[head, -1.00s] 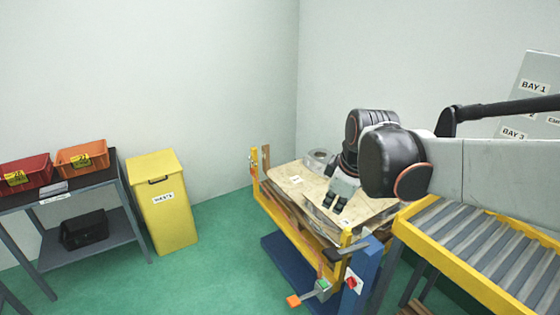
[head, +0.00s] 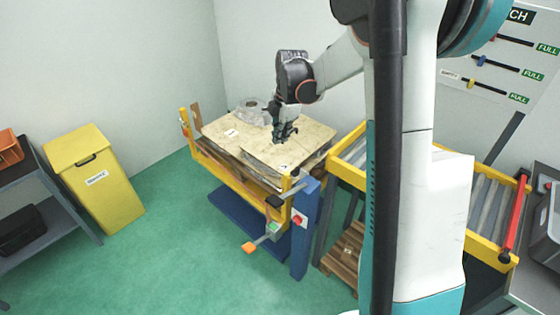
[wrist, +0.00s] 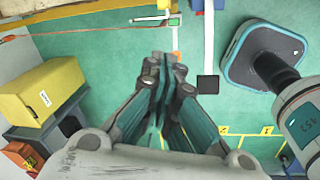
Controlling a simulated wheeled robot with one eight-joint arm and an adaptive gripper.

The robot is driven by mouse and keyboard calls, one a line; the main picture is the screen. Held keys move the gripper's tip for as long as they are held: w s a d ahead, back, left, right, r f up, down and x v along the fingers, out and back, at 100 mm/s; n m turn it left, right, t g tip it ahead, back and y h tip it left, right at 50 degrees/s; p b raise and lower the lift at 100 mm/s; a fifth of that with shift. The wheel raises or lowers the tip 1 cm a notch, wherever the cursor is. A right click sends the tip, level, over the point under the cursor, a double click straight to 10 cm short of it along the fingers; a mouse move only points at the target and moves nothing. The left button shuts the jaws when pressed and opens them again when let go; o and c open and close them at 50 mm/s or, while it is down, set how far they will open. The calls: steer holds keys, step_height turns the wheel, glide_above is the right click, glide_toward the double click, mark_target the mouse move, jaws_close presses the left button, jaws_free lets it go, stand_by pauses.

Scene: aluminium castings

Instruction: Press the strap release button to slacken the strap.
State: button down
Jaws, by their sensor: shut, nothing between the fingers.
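A strap tensioner with a green patch (head: 274,228) and an orange handle end (head: 249,247) sits at the low front corner of the yellow frame. The green patch also shows at the top of the wrist view (wrist: 174,21), with a thin orange strap (wrist: 85,29) running left from its area. I cannot tell for certain that the green patch is the release button. My gripper (head: 287,136) is above the wooden board, apart from the tensioner. In the wrist view its fingers (wrist: 165,62) are together and empty, below the tensioner in the picture.
The yellow frame (head: 228,173) holds the board-topped load (head: 235,128). A blue post (head: 305,235) with a red button (head: 298,220) stands right of the tensioner. A roller conveyor (head: 352,155) is further right. A yellow bin (head: 95,185) stands left; green floor between is clear.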

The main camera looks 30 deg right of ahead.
mark_target(287, 175)
steer(key=w+d+f+n+g+p, duration=0.1)
steer(key=w+d+f+n+p, duration=0.1)
steer(key=d+f, duration=0.3)
steer(key=shift+w+d+f+n, duration=0.2)
steer(key=shift+w+f+n, duration=0.4)
steer(key=shift+n, duration=0.3)
steer(key=f+b, duration=0.1)
steer(key=f, duration=0.3)
steer(key=a+f+b, duration=0.1)
steer(key=f, duration=0.4)
steer(key=f+b, duration=0.2)
steer(key=f, duration=0.3)
steer(key=shift+w+a, duration=0.15)
steer(key=shift+w, duration=0.1)
